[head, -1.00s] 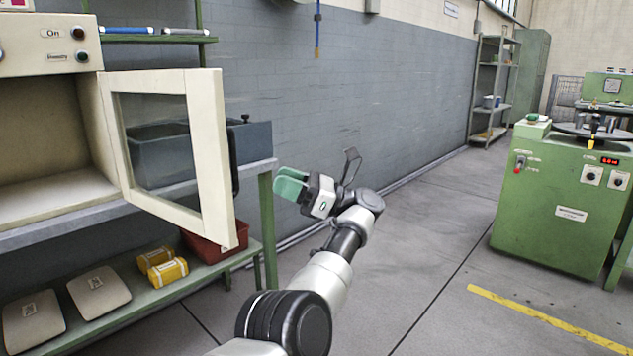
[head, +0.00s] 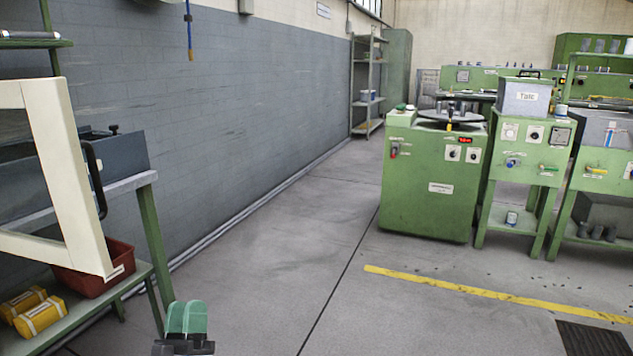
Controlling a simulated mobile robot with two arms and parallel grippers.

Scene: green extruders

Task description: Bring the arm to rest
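My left gripper (head: 187,318) shows at the bottom edge of the head view, left of the middle. Its green fingers point up and away over the grey floor, close to the front leg of the green bench. Nothing shows held in it. The fingers lie close to each other in the picture, and I cannot tell whether they are open or shut. The rest of the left arm is out of the frame below. My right gripper is not in view.
Green machines (head: 430,185) stand at the right. The grey floor (head: 270,275) between is clear.

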